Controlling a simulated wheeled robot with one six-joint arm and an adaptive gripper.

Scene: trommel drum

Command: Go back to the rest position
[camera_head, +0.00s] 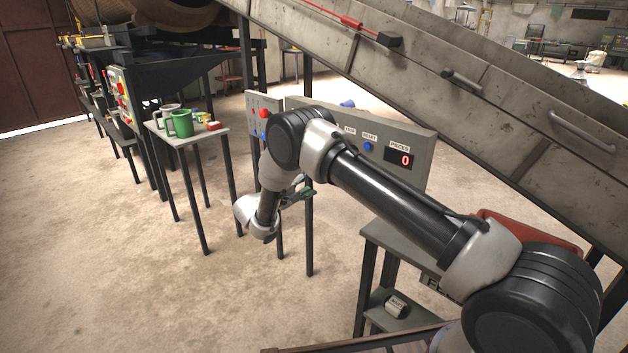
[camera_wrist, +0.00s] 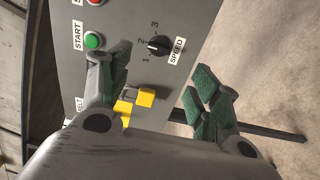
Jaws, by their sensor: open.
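My gripper (camera_wrist: 162,82) is open and empty in the wrist view, its green-padded fingers spread apart. Between and beyond them is a grey control panel (camera_wrist: 120,22) with a green START button (camera_wrist: 93,40), a black SPEED knob (camera_wrist: 158,45) marked 1 to 3, and a yellow part (camera_wrist: 146,97) partly hidden by the left finger. Whether a finger touches the panel I cannot tell. In the head view my gripper (camera_head: 303,191) is mostly hidden behind my wrist, near the panel legs. My arm reaches in from the lower right.
A small table (camera_head: 217,138) at left holds a green mug (camera_head: 181,123), a pale mug and a small red item. A panel with a PIECES display (camera_head: 401,159) reading 0 stands behind my arm. A sloping conveyor (camera_head: 480,95) crosses the upper right. Open floor (camera_head: 110,260) lies left.

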